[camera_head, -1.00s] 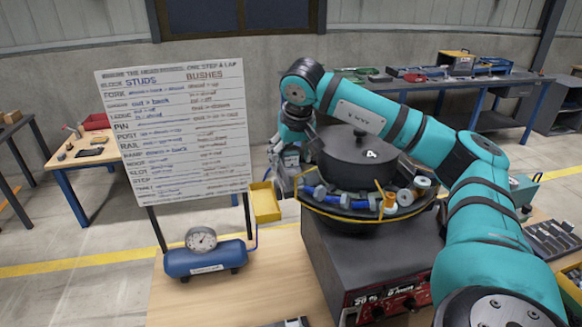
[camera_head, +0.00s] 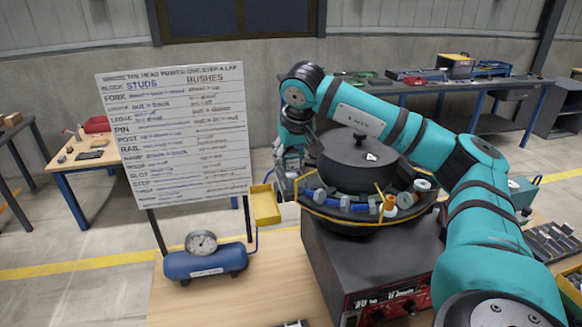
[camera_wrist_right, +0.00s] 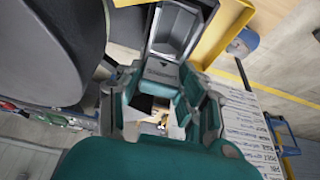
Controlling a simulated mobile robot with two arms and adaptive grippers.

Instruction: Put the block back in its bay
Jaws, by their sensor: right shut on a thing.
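My right gripper (camera_wrist_right: 160,88) is at the left side of the bowl feeder (camera_head: 362,165), and its arm reaches over from the right. In the head view the gripper (camera_head: 284,182) is small and partly lost among grey parts. A grey, open channel-like part (camera_wrist_right: 178,28) lies just beyond the fingertips. I cannot make out the bay clearly. My left gripper is not in view.
A yellow bin (camera_head: 265,205) hangs close to the gripper. The feeder's bowl rim holds several blue, grey and orange parts. A lettered board (camera_head: 175,130) and a blue tank with a gauge (camera_head: 205,262) stand to the left. The table front (camera_head: 270,295) is mostly clear.

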